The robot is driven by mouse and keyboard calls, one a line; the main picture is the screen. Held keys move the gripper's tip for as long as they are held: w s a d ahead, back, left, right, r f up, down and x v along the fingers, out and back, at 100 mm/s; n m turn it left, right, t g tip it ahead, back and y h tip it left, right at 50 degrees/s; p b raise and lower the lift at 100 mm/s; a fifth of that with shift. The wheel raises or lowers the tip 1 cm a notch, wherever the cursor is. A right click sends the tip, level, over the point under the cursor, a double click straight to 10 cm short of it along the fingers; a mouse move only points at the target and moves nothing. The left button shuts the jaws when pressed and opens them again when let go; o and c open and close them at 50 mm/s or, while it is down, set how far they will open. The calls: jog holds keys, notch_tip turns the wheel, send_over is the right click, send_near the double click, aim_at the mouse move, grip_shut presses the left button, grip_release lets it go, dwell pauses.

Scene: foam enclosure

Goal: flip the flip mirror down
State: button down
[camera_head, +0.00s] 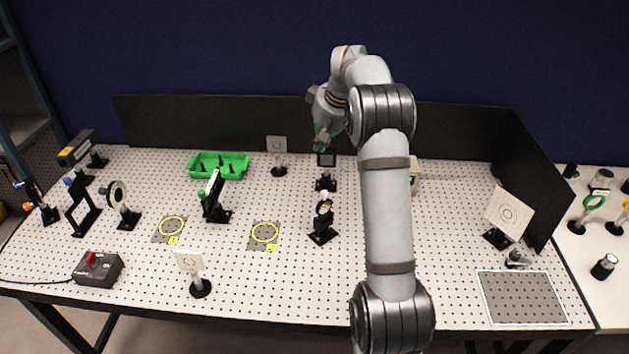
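My gripper (321,143) points down at the back middle, well to the right of that mount. It is close to a small black square-headed mount (326,162); I cannot tell whether they touch. The fingers are small and partly blurred, so their opening is unclear. Another post-mounted optic (323,212) stands in front, left of my arm.
A green tray (219,164) lies at the back left. White target cards (189,262), (277,144) and (508,213) stand on posts. A grey box with a red button (98,268) is front left. Black panels (200,122) enclose the back and right. The front middle is clear.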

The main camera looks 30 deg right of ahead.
jog(key=s+a+n, duration=0.1)
jog(key=a+n, duration=0.1)
jog(key=s+a+n+g+y, duration=0.1)
jog(key=s+n, duration=0.1)
jog(key=shift+s+a+f+n+g, duration=0.2)
jog(key=shift+s+a+n+g, duration=0.1)
jog(key=shift+a+n, duration=0.1)
jog(key=shift+d+f, duration=0.1)
jog(key=p, duration=0.4)
send_over(324, 205)
jog(key=w+a, duration=0.1)
jog(key=w, duration=0.2)
notch_tip(324, 205, down, 9)
jog(key=shift+s+f, duration=0.15)
jog(key=shift+s, duration=0.05)
jog(key=shift+a, duration=0.1)
